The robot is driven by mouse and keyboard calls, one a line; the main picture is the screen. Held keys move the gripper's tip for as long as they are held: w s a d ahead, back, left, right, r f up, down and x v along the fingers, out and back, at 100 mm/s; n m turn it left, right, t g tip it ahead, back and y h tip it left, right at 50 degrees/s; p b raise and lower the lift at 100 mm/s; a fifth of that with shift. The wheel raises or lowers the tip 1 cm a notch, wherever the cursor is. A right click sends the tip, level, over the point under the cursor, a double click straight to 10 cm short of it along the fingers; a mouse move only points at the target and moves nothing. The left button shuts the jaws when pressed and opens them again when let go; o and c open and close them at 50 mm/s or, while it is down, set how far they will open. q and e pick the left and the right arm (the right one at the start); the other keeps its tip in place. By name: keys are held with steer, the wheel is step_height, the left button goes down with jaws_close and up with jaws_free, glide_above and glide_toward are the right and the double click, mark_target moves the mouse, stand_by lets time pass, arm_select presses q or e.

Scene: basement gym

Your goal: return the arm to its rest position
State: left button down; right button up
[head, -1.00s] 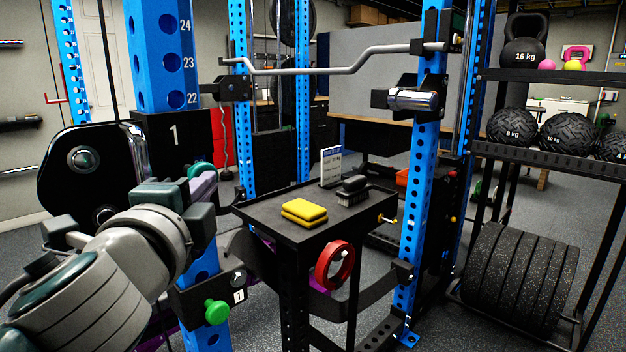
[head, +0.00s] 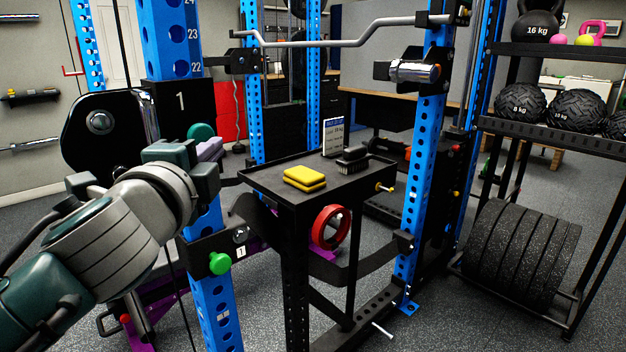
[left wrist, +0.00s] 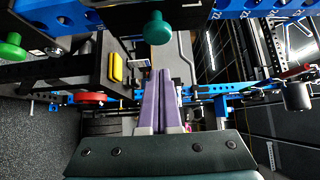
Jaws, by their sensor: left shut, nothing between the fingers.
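My left arm comes in from the left in the head view, bent in front of the blue rack. Its gripper (head: 212,148) shows as a bit of purple finger beyond the dark wrist block, close to the rack upright. In the left wrist view the two purple fingers (left wrist: 160,88) lie together, shut and empty. A green knob (left wrist: 157,28) shows beyond their tips there; whether they touch it I cannot tell. My right arm and gripper are not in view.
A blue rack upright (head: 210,290) with a green knob (head: 220,263) stands close to my left arm. A black tray stand (head: 262,180) holds yellow sponges (head: 305,178), a brush (head: 352,162) and a small sign (head: 333,137). A shelf with balls (head: 520,103) stands right.

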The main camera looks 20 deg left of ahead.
arm_select(q)
steer(key=s+d+n+g+h+p, duration=0.2)
steer(key=s+d+n+g+p, duration=0.25)
steer(key=s, duration=0.45)
steer(key=s+d+r+n+g+h+p, duration=0.1)
steer(key=s+d+n+g+h+p, duration=0.25)
steer(key=s+p, duration=0.4)
steer(key=s+d+n+g+h+p, duration=0.2)
steer(key=s+d+n+g+p, duration=0.25)
steer(key=s, duration=0.65)
step_height(320, 180, up, 36)
steer(key=p, duration=3.5)
steer(key=shift+w+d+r+m+p, duration=0.2)
steer(key=shift+w+r+m+p, duration=0.1)
steer(key=shift+w+m, duration=0.15)
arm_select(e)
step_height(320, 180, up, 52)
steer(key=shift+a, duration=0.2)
arm_select(q)
steer(key=shift+g+y, duration=0.25)
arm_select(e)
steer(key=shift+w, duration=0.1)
